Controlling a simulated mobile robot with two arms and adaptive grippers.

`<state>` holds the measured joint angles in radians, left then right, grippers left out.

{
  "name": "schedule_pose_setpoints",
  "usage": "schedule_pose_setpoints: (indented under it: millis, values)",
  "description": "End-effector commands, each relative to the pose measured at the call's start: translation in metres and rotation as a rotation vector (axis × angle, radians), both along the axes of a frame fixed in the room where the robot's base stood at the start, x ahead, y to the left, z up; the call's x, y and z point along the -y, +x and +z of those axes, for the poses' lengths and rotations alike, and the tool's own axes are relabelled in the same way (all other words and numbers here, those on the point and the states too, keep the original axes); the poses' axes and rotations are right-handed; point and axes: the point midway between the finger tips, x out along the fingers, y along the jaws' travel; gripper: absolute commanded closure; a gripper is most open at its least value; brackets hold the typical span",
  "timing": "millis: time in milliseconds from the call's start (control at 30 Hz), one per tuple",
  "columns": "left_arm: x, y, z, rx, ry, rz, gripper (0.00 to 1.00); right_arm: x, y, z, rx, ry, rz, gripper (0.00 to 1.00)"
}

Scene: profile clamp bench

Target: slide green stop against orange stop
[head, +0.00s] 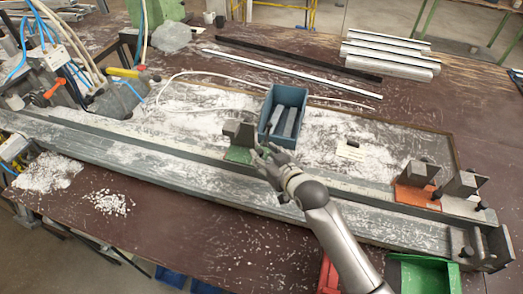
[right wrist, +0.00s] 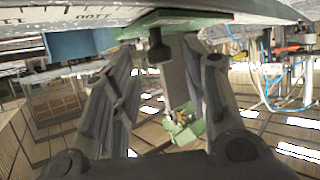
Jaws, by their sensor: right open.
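The green stop (head: 239,155) sits on the long grey rail (head: 150,150) near its middle, a grey block standing on its green base. The orange stop (head: 414,196) sits on the same rail further right, with a clear length of rail between them. My right gripper (head: 262,158) is at the right side of the green stop. In the right wrist view, the open fingers of the right gripper (right wrist: 161,52) stand on either side of the stop's dark knob and grey part, below its green base (right wrist: 200,18). Contact cannot be told. My left gripper is out of view.
A blue bin (head: 269,106) with grey pieces stands just behind the green stop. Another grey stop (head: 461,188) and an end bracket (head: 490,247) stand right of the orange one. A green tray (head: 424,275) lies at the front right. Pale chips (head: 110,202) litter the front left.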

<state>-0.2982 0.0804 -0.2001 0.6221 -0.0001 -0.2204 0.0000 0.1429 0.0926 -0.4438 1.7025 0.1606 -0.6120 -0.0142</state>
Motion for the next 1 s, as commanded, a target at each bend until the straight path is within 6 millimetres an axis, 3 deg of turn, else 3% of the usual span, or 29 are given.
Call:
schedule_pose_setpoints:
  millis: [167, 633, 1000]
  values:
    - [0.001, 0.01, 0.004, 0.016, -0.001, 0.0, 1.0, -0.008, 0.015, -0.007, -0.001, 0.001, 0.001, 0.58]
    - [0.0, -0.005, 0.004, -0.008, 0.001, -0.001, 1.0, -0.012, 0.023, -0.011, -0.001, 0.001, 0.001, 0.58]
    - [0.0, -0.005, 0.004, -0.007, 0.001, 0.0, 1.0, -0.012, 0.023, -0.011, -0.001, 0.0, 0.001, 1.0]
